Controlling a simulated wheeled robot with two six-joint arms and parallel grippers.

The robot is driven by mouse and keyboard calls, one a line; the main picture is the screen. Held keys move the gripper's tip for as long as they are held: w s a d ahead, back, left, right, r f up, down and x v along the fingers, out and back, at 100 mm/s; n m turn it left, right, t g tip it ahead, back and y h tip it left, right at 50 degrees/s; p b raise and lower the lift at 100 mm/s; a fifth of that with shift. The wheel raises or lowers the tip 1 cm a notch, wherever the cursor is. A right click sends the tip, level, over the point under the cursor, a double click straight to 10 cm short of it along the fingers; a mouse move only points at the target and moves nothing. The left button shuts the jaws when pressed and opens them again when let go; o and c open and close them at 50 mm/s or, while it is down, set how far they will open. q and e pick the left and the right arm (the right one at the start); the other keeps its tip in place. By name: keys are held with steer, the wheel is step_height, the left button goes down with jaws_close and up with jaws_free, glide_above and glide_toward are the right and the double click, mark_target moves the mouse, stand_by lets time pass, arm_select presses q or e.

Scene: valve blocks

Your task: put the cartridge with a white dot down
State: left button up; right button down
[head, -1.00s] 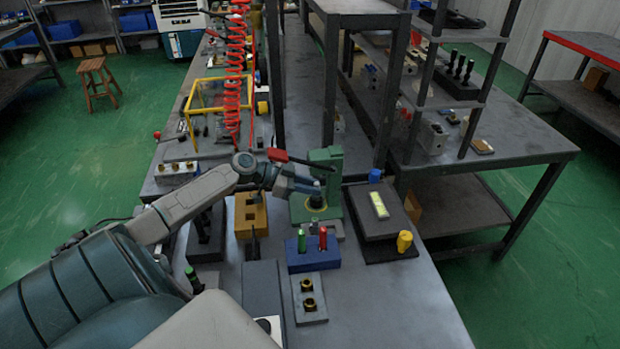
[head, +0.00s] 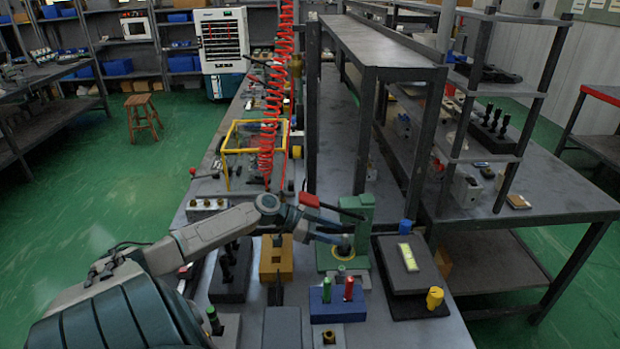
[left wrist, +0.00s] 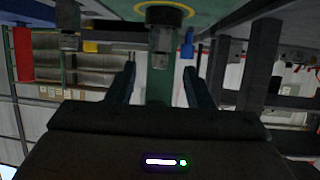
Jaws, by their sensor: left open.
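My left gripper (left wrist: 159,88) is open, with its two dark fingers apart and nothing held between the tips. In the head view my left gripper (head: 336,240) is at the green press (head: 358,217), above its base. A dark and grey cylindrical piece (left wrist: 163,40) stands within a yellow ring on the green base, just beyond the fingers and apart from them. I cannot tell whether it is the cartridge, and no white dot shows. A green cartridge (head: 326,290) and a red cartridge (head: 349,288) stand upright in a blue block (head: 337,311). My right gripper is not in view.
A yellow block (head: 276,262) and a dark block (head: 231,285) stand left of the press. A dark box (head: 395,272) with a lit display and a yellow knob (head: 435,298) stand to the right. A red coiled hose (head: 272,110) hangs behind. Shelf posts rise beyond.

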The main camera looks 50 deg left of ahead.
arm_select(q)
steer(key=p+v, duration=0.2)
steer(key=v, duration=0.6)
steer(key=shift+s+a+r+p, duration=0.2)
steer(key=shift+s+a+p, duration=0.05)
steer(key=shift+p, duration=0.05)
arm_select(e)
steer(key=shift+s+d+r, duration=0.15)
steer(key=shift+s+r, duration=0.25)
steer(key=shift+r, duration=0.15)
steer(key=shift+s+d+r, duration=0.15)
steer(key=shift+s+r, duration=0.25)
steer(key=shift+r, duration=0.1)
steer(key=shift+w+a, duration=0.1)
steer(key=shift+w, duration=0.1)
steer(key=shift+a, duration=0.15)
arm_select(q)
steer(key=shift+f, duration=0.1)
